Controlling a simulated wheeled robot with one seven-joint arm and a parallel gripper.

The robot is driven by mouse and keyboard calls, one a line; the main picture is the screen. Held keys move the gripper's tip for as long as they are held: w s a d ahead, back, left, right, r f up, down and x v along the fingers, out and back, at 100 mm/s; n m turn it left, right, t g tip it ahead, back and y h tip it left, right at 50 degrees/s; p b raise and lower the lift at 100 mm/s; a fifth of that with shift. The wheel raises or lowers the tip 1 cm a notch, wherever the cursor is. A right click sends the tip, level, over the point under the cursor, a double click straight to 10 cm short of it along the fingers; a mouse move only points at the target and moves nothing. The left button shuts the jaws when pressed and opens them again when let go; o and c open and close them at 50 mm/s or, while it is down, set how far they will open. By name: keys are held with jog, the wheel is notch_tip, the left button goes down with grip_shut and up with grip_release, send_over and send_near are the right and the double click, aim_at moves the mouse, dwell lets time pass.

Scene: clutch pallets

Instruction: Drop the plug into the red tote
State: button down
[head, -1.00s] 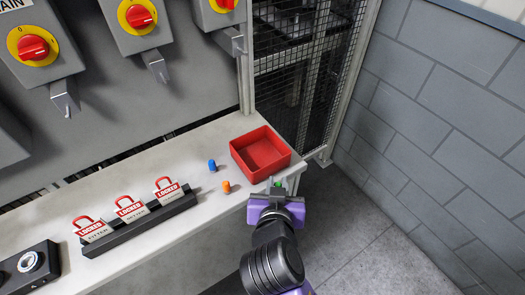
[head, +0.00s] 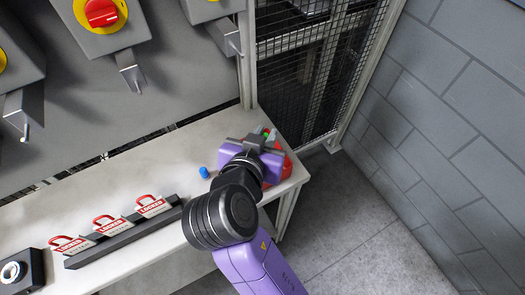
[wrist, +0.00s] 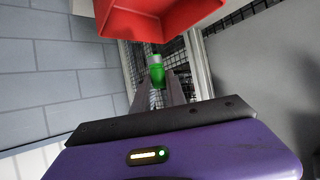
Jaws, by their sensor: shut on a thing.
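My gripper (head: 267,134) is shut on a green plug (wrist: 156,72), which stands out between the fingertips in the wrist view; only a bit of green shows in the head view. The red tote (head: 287,172) stands at the right end of the bench, mostly hidden behind my gripper and wrist in the head view. In the wrist view the red tote (wrist: 160,18) fills the top, just beyond the plug, with a visible gap between them. The gripper is over or near the tote; its exact height I cannot tell.
A blue plug (head: 203,172) stands on the bench (head: 150,165) left of my wrist. A black rack (head: 125,232) holds several red-and-white LOCKED tags. Grey switch boxes with red knobs (head: 101,12) line the panel behind. A mesh fence (head: 320,75) stands behind the bench's right end.

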jog(key=shift+f+b, duration=2.3)
jog(key=shift+f, duration=0.65)
jog(key=c, duration=1.3)
grip_release()
jog(key=shift+b+v, duration=0.35)
jog(key=shift+v, duration=3.6)
